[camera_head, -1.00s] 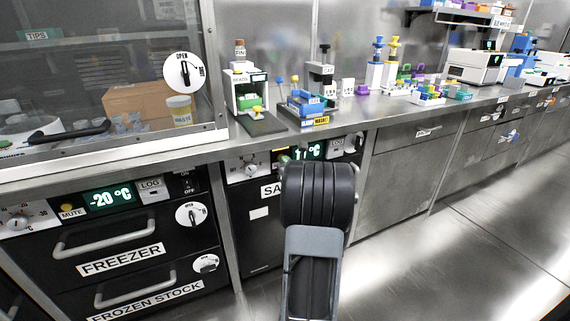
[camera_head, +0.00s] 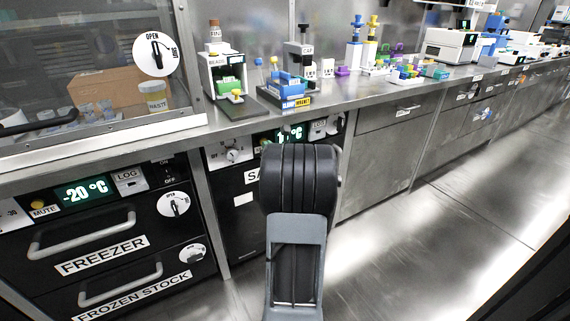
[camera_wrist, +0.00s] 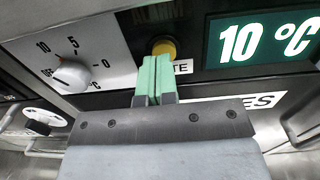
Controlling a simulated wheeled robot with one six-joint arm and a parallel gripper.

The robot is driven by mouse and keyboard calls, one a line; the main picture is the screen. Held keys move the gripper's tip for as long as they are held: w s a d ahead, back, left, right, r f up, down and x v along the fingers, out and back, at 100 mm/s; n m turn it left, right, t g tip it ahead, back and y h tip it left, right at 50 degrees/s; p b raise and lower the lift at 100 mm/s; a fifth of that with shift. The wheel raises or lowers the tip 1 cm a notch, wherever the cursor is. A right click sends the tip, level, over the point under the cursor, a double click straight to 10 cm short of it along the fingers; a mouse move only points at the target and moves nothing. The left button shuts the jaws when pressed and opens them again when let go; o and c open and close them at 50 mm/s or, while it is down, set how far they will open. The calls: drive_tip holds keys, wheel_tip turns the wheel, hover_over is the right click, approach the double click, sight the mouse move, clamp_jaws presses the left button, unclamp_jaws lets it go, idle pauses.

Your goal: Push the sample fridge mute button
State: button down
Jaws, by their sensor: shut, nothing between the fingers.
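The sample fridge's yellow mute button (camera_wrist: 164,47) shows in the wrist view, on the dark panel just above a white label ending in "TE". My gripper (camera_wrist: 155,62) is shut and empty, its green fingertips just below the button in the picture, covering part of the label. I cannot tell whether the tips touch the button.
Right of the button is a display (camera_wrist: 262,40) reading 10 °C. Left is a temperature dial (camera_wrist: 72,76). The freezer (camera_head: 100,225), with its own mute button (camera_head: 38,205), is on the left. The counter edge (camera_head: 270,121) overhangs the panel. Open floor lies at right.

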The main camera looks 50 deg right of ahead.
drive_tip(key=p+v, duration=0.3)
drive_tip(key=v, duration=0.9)
drive_tip(key=shift+d, duration=0.35)
